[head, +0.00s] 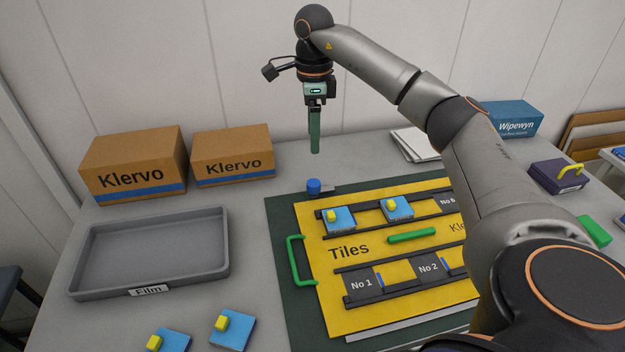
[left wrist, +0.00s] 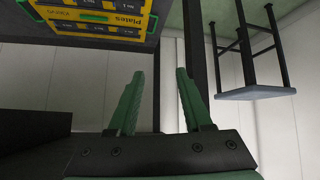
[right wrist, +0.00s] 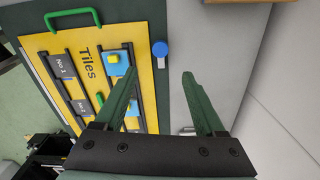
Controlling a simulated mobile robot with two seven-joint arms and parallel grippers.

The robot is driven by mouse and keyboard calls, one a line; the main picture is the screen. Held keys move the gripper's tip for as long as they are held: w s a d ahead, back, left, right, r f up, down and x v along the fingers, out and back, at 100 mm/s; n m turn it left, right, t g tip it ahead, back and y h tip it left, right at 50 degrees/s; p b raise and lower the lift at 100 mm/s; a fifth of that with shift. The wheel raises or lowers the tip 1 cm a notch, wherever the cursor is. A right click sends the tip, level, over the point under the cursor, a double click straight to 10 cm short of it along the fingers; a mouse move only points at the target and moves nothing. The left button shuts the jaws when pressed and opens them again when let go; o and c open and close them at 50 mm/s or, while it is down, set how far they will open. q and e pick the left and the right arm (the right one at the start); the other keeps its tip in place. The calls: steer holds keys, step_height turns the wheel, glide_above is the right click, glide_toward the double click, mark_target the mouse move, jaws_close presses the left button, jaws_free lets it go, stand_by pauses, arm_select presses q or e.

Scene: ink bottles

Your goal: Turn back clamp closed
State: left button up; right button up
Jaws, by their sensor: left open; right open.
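The back clamp shows as a round blue knob (head: 313,186) with a short dark bar beside it, at the back edge of the dark green mat (head: 283,234), near the yellow Tiles board's (head: 345,305) corner. In the right wrist view the blue knob (right wrist: 160,48) lies beyond and between the fingers. My right gripper (head: 315,148) hangs above and behind the knob, fingers down, apart from it; its fingers (right wrist: 160,62) are open and empty. My left gripper (left wrist: 160,85) is open and empty in the left wrist view, away from the clamp.
Blue tiles with yellow knobs (head: 338,219) sit on the board; two more (head: 232,329) lie at the front. A grey tray (head: 75,272), Klervo boxes (head: 232,155) and a white stack (head: 414,144) stand around. My right arm covers the board's right side.

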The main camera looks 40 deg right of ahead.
mark_target(314, 182)
step_height(314, 182, down, 13)
steer(key=shift+f+b, duration=0.2)
steer(key=shift+b, duration=0.2)
jaws_close()
stand_by(0.7)
